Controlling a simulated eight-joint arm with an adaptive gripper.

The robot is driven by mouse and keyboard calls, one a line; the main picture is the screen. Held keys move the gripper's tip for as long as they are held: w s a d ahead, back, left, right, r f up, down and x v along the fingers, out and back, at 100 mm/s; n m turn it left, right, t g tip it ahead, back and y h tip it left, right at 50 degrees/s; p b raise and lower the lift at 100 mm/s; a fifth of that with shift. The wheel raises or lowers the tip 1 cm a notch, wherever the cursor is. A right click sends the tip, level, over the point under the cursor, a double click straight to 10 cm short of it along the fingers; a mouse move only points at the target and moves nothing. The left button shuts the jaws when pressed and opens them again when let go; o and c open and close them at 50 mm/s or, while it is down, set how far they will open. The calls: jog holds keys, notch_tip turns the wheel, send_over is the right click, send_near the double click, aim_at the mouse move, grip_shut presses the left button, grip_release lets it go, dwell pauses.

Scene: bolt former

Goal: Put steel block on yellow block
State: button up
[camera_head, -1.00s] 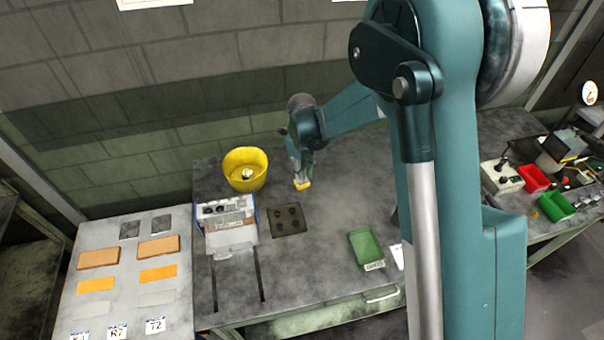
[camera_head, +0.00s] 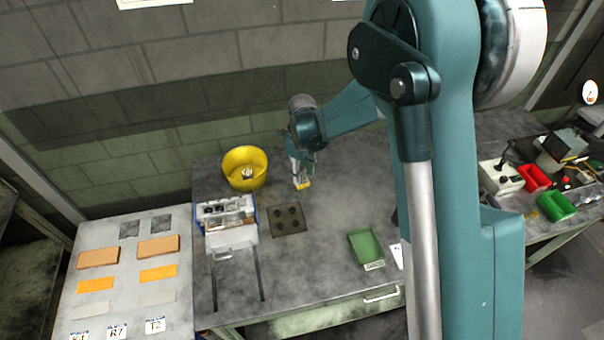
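A small yellow block (camera_head: 304,184) lies on the grey workbench, right of the yellow bucket. My gripper (camera_head: 299,174) points down directly at the yellow block, close above or touching it; I cannot tell which. The fingers are small and partly merge with the block, so their opening is unclear. I cannot make out a steel block; one between the fingers or on the yellow block would be too small to tell.
The yellow bucket (camera_head: 245,168) stands left of my gripper. A white machine fixture (camera_head: 230,220), a dark plate with several round spots (camera_head: 287,219) and a green tray (camera_head: 366,247) are nearer the front. Bare bench lies around them. A side table (camera_head: 130,275) holds flat plates.

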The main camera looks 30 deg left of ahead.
aim_at(303, 168)
jog(key=shift+r, duration=0.2)
jog(key=shift+r, duration=5.95)
jog(key=shift+w+d+r, duration=0.1)
jog(key=shift+d+r, duration=0.1)
jog(key=d+r+n+t, duration=0.1)
jog(key=d+r+n, duration=0.2)
jog(key=d+r, duration=0.55)
jog(key=d+r+n+t+y, duration=0.15)
jog(key=d+r, duration=0.25)
jog(key=d, duration=1)
jog(key=d+r+n+t, duration=0.1)
jog(key=d+r+n, duration=0.4)
jog(key=d, duration=0.7)
jog(key=s+d+n+t, duration=0.1)
jog(key=s+d+n, duration=0.1)
jog(key=s+d, duration=0.4)
jog(key=s+d+n+t+h, duration=0.1)
jog(key=s+d+n, duration=0.2)
jog(key=s+d, duration=0.3)
jog(key=s+d+r+n+t, duration=0.1)
jog(key=s+d+n, duration=0.2)
jog(key=d, duration=1.1)
jog(key=s, duration=0.3)
jog(key=shift+d+t, duration=0.3)
jog(key=shift+t, duration=0.05)
